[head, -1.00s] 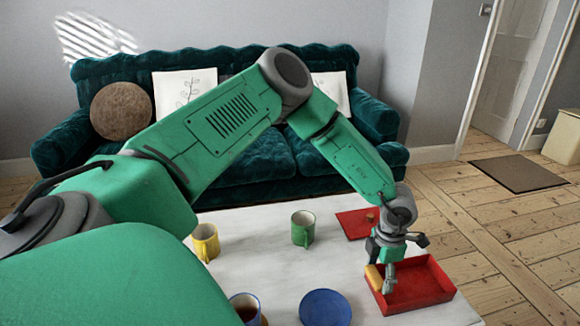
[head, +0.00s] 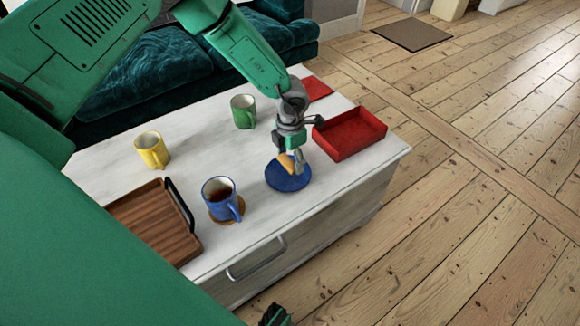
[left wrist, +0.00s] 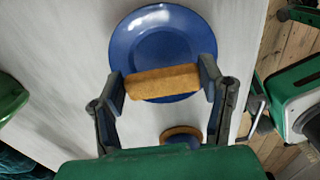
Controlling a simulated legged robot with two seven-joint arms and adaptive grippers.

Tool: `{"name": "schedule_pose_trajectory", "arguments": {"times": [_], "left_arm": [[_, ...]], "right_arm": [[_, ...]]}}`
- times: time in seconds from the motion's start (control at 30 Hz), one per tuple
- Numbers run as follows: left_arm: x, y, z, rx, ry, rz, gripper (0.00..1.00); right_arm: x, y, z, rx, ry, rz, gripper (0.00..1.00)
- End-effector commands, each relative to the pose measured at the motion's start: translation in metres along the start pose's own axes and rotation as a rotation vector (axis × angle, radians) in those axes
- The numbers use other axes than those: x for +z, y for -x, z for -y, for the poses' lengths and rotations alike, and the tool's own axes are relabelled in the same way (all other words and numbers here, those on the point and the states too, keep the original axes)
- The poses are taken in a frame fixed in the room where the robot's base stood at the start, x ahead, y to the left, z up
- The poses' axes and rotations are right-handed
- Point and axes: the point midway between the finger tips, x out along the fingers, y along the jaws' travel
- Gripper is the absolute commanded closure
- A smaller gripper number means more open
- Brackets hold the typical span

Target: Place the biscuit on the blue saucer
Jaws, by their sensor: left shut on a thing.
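The biscuit (head: 286,161) is golden brown and oblong. My left gripper (head: 294,166) is shut on it; in the left wrist view the biscuit (left wrist: 162,81) lies crosswise between the two fingers. The round blue saucer (head: 288,181) lies on the white table, under the gripper. In the left wrist view the saucer (left wrist: 160,40) shows behind the biscuit, which hides part of it. I cannot tell whether the biscuit touches the saucer. A small dark piece at the bottom edge of the head view seems to be my right gripper (head: 275,316); its fingers are not clear.
A blue mug (head: 219,202) of dark drink stands on a coaster left of the saucer. A red tray (head: 350,136) is behind right. Yellow (head: 152,151) and green (head: 243,112) mugs and a wooden tray (head: 155,224) are also on the table (head: 330,190).

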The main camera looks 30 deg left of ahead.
Motion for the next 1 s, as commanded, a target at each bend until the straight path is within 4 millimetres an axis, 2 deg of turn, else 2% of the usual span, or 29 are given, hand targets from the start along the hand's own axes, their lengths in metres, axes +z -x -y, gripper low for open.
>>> {"name": "schedule_pose_trajectory", "arguments": {"times": [0.2, 0.47, 0.67, 0.7, 0.77, 1.0], "left_arm": [[-0.001, -0.032, 0.0, 0.001, -0.001, -0.003, 0.52], [-0.001, -0.031, 0.0, 0.001, -0.001, -0.001, 0.52], [-0.001, -0.038, 0.0, 0.0, 0.0, -0.001, 0.52], [-0.001, -0.038, 0.0, 0.0, 0.0, -0.001, 0.34], [-0.001, -0.037, 0.0, 0.0, 0.0, -0.001, 0.17], [-0.001, -0.038, 0.0, 0.0, 0.0, -0.002, 0.17]], "right_arm": [[0.001, -0.011, 0.0, 0.0, 0.0, 0.0, 0.6], [0.001, -0.01, 0.0, 0.0, 0.0, 0.001, 0.6], [0.001, -0.014, 0.0, 0.0, 0.0, 0.001, 0.6], [0.001, -0.014, 0.0, 0.0, 0.0, 0.001, 0.6], [0.001, -0.013, 0.0, 0.0, 0.001, 0.001, 0.6], [0.001, -0.013, 0.0, 0.0, 0.0, 0.001, 0.6]]}}
